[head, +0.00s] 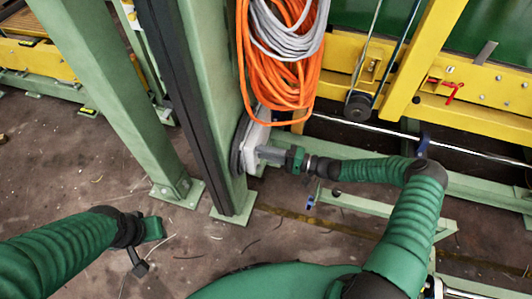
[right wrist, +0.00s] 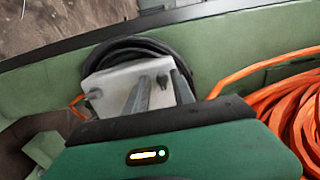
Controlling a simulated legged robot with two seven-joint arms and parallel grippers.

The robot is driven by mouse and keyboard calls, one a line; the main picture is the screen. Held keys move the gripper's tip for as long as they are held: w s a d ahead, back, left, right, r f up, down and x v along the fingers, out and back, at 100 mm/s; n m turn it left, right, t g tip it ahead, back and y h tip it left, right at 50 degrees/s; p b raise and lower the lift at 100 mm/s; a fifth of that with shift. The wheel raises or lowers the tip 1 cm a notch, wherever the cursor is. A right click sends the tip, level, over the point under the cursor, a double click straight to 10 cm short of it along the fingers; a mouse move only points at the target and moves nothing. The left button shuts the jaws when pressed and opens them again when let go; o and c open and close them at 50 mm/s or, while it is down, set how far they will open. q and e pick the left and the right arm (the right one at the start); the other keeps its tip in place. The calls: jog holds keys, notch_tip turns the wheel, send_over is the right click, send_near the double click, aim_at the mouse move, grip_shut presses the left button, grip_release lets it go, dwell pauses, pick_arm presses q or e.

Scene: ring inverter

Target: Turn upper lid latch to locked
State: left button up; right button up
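My right gripper (head: 264,153) reaches left to a light grey plate (head: 259,131) with a dark round rim on the side of a green post. In the right wrist view, two grey fingers of the right gripper (right wrist: 161,82) stand apart in front of the bolted grey plate (right wrist: 104,92). No held thing shows between them, and I cannot tell whether they touch the plate. I cannot make out which part is the upper lid latch. My left gripper (head: 145,248) is at the lower left, dark and seen at a poor angle, away from the post.
Orange cable (head: 270,75) and grey cable (head: 285,35) hang in coils just above the right gripper. The green post (head: 215,90) and a second green post (head: 110,80) stand left. A yellow frame (head: 425,55) fills the right. Open floor (head: 55,155) lies left.

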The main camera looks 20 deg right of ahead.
jog(key=p+v, duration=0.2)
jog(key=v, duration=1.5)
jog(key=shift+p, duration=0.35)
jog(key=shift+a, duration=0.1)
jog(key=s+a+n+g+h, duration=0.4)
jog(key=s+a+g+h, duration=0.2)
jog(key=s+a+g, duration=0.4)
notch_tip(320, 180, up, 38)
jog(key=s+a+n+t+h+p, duration=0.1)
jog(key=h+p, duration=0.8)
jog(key=p, duration=1.5)
jog(key=shift+s+n+t, duration=0.65)
jog(key=shift+n+t, duration=0.15)
